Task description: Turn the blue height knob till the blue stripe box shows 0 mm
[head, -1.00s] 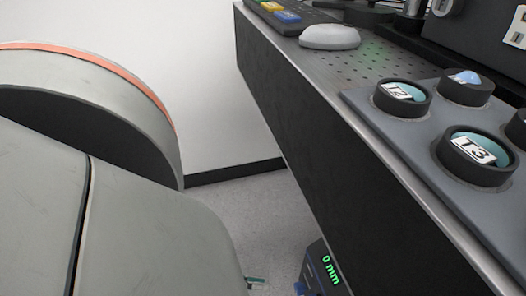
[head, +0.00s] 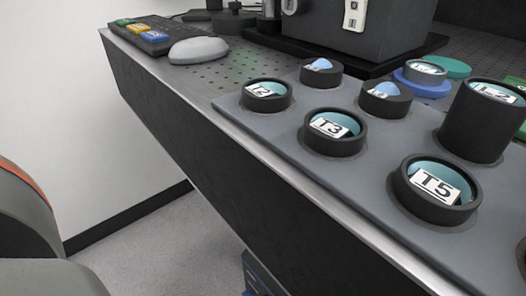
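A dark box with blue parts (head: 258,274) shows only in part at the bottom edge, below the bench's front side. Its display is out of the picture now, so I cannot read it. A small bit of blue shows beside the box at the very bottom, but I cannot tell whether it is the height knob. Neither of my grippers is in view. Only a grey link of my own arm, with an orange band, shows at the left edge.
The bench has a perforated metal top (head: 225,72). A grey tray (head: 275,133) holds several black-rimmed round pieces, among them T3 (head: 335,132) and T5 (head: 436,190). A keypad (head: 148,36) and a pale mouse-like object (head: 198,50) lie at the far left. Floor is clear below.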

